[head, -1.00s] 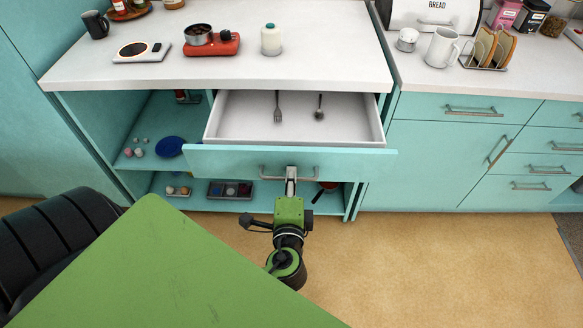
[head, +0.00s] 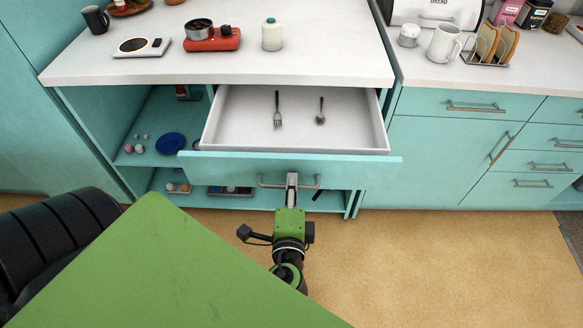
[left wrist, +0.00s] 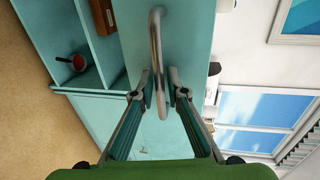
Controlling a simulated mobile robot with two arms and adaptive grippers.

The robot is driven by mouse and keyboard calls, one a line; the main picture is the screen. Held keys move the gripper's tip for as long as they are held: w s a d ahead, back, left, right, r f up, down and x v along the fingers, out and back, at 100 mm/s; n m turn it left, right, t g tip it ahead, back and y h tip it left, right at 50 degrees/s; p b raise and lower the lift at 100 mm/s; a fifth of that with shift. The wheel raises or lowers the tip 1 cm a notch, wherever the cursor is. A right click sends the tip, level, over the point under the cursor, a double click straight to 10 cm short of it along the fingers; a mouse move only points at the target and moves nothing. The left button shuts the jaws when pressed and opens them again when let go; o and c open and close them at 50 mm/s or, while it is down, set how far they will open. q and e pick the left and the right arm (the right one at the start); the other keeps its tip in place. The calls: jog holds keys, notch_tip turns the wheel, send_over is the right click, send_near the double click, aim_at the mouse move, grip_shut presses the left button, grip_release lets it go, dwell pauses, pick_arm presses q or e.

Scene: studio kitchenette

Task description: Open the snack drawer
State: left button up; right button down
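The snack drawer (head: 365,172) is pulled out from under the white counter in the head view, with its inside showing. A fork (head: 278,112) and a spoon (head: 320,112) lie in it. Its metal bar handle (head: 310,182) is on the teal front. In the left wrist view the two fingers (left wrist: 163,84) close in on both sides of the handle bar (left wrist: 155,38). My right gripper is not in view.
Open shelves (head: 150,158) below the counter hold a blue plate (head: 171,143) and small items. A white bottle (head: 272,35), a red burner with a pot (head: 213,40) and a scale (head: 141,47) stand on the counter. The floor at the right is clear.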

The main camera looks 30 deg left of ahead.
pick_arm(q)
jog(key=v, duration=1.2)
dwell(0.3)
jog(key=s+d+f+g+h, duration=0.2)
jog(key=f, duration=0.9)
jog(key=s+d+f+g+h, duration=0.1)
jog(key=s+f+g+h, duration=0.15)
jog(key=f, duration=0.85)
jog(key=s+d+f+g+h, duration=0.1)
jog(key=s+d+f+g, duration=0.15)
jog(key=f, duration=0.85)
jog(key=s+a+f+n+g+h, duration=0.1)
jog(key=s+a+f+n, duration=0.3)
jog(key=s+f, duration=0.4)
jog(key=s+a+f+n+g+h, duration=0.1)
jog(key=s+a+f+n+g, duration=0.3)
jog(key=s+f, duration=0.5)
notch_tip(320, 180, down, 2)
jog(key=shift+s+a+f+n+p, duration=0.1)
jog(key=shift+s+a+n+p, duration=0.3)
jog(key=shift+a+n, duration=0.4)
